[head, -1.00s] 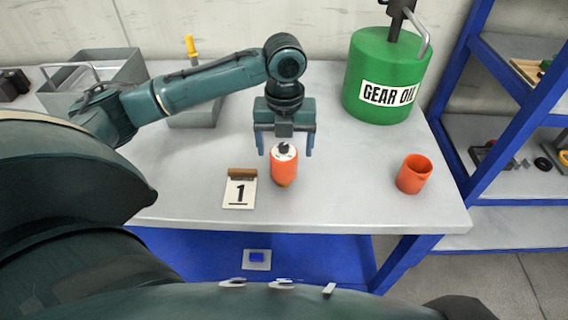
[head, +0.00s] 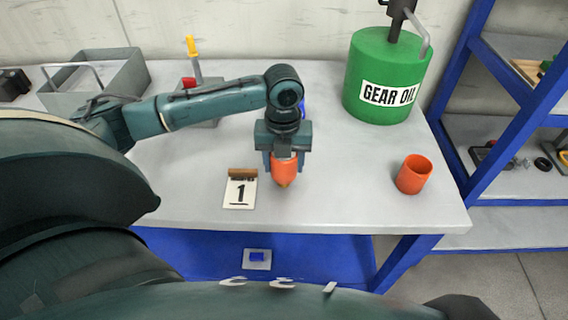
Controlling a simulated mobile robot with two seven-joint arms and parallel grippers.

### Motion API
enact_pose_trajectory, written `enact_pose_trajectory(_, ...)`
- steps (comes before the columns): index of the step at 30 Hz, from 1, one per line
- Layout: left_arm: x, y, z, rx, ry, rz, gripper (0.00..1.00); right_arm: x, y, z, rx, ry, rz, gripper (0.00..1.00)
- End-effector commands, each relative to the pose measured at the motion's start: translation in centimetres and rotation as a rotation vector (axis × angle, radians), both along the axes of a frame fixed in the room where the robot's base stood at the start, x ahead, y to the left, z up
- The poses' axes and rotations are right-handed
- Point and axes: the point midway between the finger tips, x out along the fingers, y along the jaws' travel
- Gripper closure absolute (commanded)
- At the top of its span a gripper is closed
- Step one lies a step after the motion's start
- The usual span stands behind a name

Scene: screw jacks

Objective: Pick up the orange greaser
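The orange greaser (head: 285,171) stands on the grey bench top near its front edge, in the middle of the head view. Its pointed lower end shows, and its upper part is hidden by my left gripper. My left gripper (head: 284,162) points down over the greaser, with one finger on each side. The fingers sit close against its sides and look shut on it. The greaser appears to be still at bench level. My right gripper is not in view.
A card marked 1 (head: 240,192) stands just left of the greaser. An orange cup (head: 413,175) stands to the right, and a green gear oil can (head: 384,78) behind. A grey open bin (head: 122,72) is at the back left. A blue shelf rack (head: 497,130) stands right of the bench.

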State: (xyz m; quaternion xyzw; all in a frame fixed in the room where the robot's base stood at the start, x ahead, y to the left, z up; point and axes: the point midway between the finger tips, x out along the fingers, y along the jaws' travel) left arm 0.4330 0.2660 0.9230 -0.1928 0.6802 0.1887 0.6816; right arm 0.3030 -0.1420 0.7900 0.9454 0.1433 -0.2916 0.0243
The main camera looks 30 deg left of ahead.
Motion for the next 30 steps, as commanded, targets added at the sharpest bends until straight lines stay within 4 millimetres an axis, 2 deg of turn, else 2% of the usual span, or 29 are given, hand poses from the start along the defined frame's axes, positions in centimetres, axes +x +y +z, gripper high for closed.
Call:
enact_pose_trajectory(2, 0.0, 0.0, 0.0, 0.000, 0.000, 0.000, 0.55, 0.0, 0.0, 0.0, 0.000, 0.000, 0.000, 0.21)
enact_pose_trajectory(11, 0.0, 0.0, 0.1, 0.000, -0.001, 0.000, 0.80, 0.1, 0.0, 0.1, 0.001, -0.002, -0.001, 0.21)
enact_pose_trajectory(17, 0.1, 0.0, 0.3, -0.001, -0.003, 0.000, 0.81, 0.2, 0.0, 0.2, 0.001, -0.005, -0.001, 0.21)
enact_pose_trajectory(20, 0.1, 0.0, 1.2, -0.002, -0.005, 0.001, 0.81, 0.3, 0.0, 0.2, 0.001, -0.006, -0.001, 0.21)
enact_pose_trajectory(30, 0.1, 0.0, 7.8, -0.001, -0.004, 0.000, 0.81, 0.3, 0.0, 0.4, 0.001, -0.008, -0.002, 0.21)
